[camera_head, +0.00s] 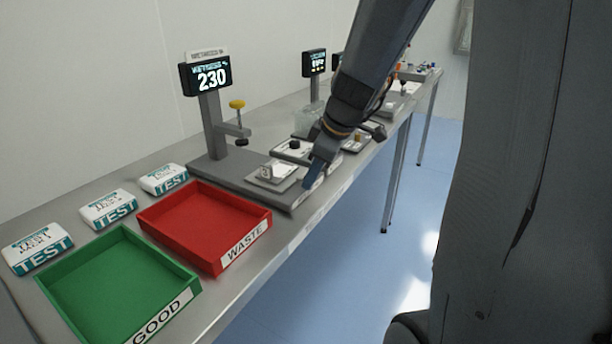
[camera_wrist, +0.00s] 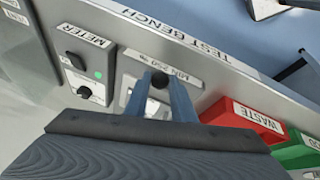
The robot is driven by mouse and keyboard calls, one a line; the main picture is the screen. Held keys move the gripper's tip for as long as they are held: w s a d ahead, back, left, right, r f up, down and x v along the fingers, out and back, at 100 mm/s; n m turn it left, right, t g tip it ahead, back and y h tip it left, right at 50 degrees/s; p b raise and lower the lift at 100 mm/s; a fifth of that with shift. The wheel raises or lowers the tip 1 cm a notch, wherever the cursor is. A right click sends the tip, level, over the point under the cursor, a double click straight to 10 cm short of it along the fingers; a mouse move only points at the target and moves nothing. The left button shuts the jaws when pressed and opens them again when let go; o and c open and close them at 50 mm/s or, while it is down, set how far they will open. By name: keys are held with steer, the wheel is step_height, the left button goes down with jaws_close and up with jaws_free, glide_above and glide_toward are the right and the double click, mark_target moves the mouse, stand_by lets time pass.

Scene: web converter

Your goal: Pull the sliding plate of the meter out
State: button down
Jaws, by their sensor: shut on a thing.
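The meter (camera_head: 208,77) stands on a grey post at the back of the bench, its display reading 230. Its grey base (camera_head: 228,172) reaches toward the front edge and bears a light plate (camera_head: 272,173) with a small white piece on it. My gripper (camera_head: 313,180) points down at the front right end of this base. In the wrist view my gripper (camera_wrist: 160,88) has its two blue fingers either side of a small dark knob (camera_wrist: 159,80) and is shut on it. The knob is beside a label reading MIN 250. The fingers partly hide the light plate behind them.
The red WASTE tray (camera_head: 205,222) and green GOOD tray (camera_head: 115,285) stand left of the base. Several TEST packs (camera_head: 109,209) lie behind them. A yellow-topped clamp (camera_head: 237,105) is beside the post. More equipment (camera_head: 356,141) stands close behind my gripper. The floor before the bench is clear.

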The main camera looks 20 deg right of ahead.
steer(key=c, duration=1.5)
jaws_free()
steer(key=shift+v, duration=3.9)
